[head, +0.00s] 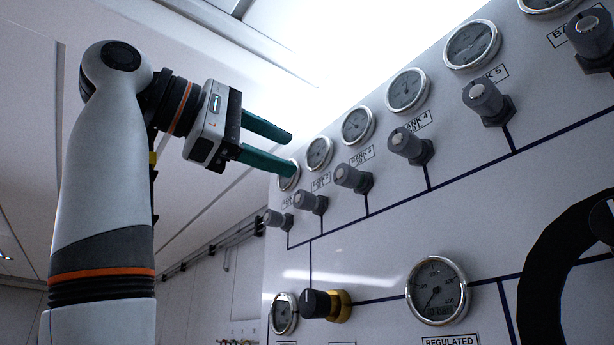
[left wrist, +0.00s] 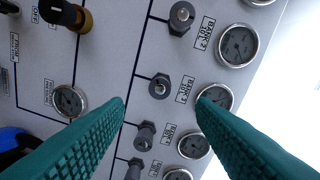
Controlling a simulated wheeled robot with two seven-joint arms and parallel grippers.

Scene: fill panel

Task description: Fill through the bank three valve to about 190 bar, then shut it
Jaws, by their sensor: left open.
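The bank three valve (head: 353,178) appears to be the third grey knob from the left in the head view's upper row; its small label is hard to read. Its gauge (head: 357,125) sits above it, reading too small to tell. My left gripper (head: 290,152) is open and empty, its teal fingers pointing at the panel near the left-end gauges. My right gripper is not in view.
Neighbouring grey knobs (head: 411,146) and gauges (head: 407,90) stand close along the slanted row. Below are a black knob on a gold body (head: 315,304), the regulated gauge (head: 437,291) and a small gauge (head: 284,313). A large dark curved shape (head: 542,290) covers the lower right.

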